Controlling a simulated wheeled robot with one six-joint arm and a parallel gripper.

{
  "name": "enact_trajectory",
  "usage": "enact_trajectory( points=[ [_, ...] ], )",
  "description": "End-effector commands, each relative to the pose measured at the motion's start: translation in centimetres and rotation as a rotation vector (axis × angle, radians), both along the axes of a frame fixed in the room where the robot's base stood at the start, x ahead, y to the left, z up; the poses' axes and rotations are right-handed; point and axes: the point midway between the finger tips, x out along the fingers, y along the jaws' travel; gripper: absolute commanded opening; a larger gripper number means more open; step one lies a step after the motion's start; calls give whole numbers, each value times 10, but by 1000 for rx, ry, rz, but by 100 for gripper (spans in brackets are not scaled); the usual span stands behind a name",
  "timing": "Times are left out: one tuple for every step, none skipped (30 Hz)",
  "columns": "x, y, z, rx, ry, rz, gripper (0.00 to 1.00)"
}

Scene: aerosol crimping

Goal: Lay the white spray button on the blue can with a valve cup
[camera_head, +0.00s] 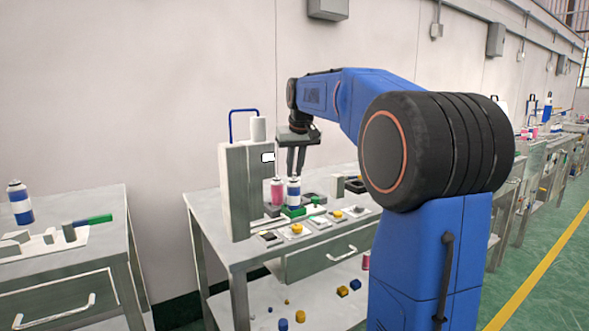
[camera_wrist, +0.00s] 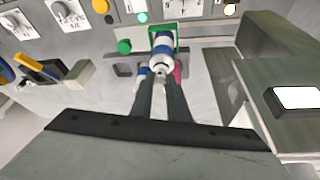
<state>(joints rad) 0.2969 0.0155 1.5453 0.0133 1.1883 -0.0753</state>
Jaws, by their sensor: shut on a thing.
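My gripper (camera_head: 296,172) points down just above a white-and-blue can (camera_head: 294,192). In the wrist view its fingers (camera_wrist: 160,80) are close together, shut on a very small pale piece at their tips, which I take to be the white spray button. The blue-banded can (camera_wrist: 162,49) stands in a green holder, just beyond the fingertips in that view. I cannot tell if the button touches the can. The valve cup is too small to make out clearly.
A pink can (camera_head: 277,191) stands close left of the blue can, beside a tall grey-white machine (camera_head: 246,185). Another blue-banded can (camera_head: 20,203) stands on the left table.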

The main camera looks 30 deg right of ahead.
Motion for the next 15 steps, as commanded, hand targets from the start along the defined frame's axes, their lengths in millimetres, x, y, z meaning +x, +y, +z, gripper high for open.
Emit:
enact_trajectory(
  points=[
    [0, 0, 0, 0, 0, 0, 0],
    [0, 0, 0, 0, 0, 0, 0],
    [0, 0, 0, 0, 0, 0, 0],
    [0, 0, 0, 0, 0, 0, 0],
    [0, 0, 0, 0, 0, 0, 0],
    [0, 0, 0, 0, 0, 0, 0],
    [0, 0, 0, 0, 0, 0, 0],
    [0, 0, 0, 0, 0, 0, 0],
    [0, 0, 0, 0, 0, 0, 0],
    [0, 0, 0, 0, 0, 0, 20],
    [0, 0, 0, 0, 0, 0, 27],
    [0, 0, 0, 0, 0, 0, 36],
    [0, 0, 0, 0, 0, 0, 37],
    [0, 0, 0, 0, 0, 0, 37],
    [0, 0, 0, 0, 0, 0, 37]
  ],
)
